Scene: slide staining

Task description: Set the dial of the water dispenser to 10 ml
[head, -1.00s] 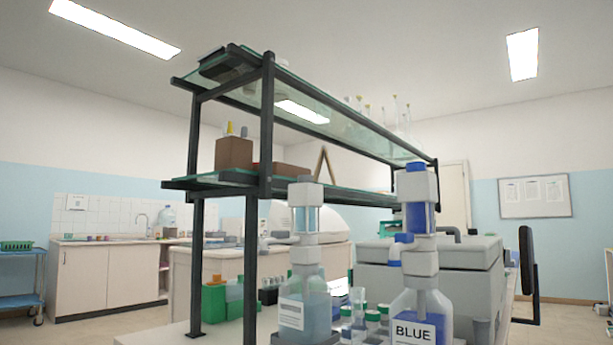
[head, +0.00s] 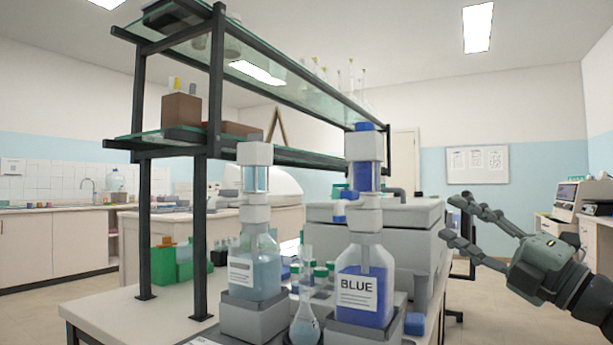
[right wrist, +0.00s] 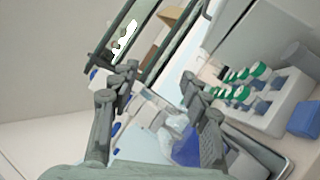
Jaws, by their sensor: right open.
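The water dispenser (head: 255,268) is the left bottle with pale liquid, a white label and a clear cylinder with white collars on top. It stands upright on a grey base. The dispenser marked BLUE (head: 364,290) stands to its right, with dark blue liquid. I cannot make out a dial or its setting. My right gripper (head: 461,222) is open and empty, apart from both dispensers, to the right of the blue one. The right wrist view shows its two spread fingers (right wrist: 158,78), with a clear bottle and blue liquid beyond them. My left gripper is not in view.
A black-framed glass shelf (head: 216,100) rises behind the dispensers. A flask (head: 305,322) stands between them at the front. Green-capped bottles (right wrist: 239,93) stand behind, and a large grey machine (head: 410,222) is at the back right. The bench's left front is clear.

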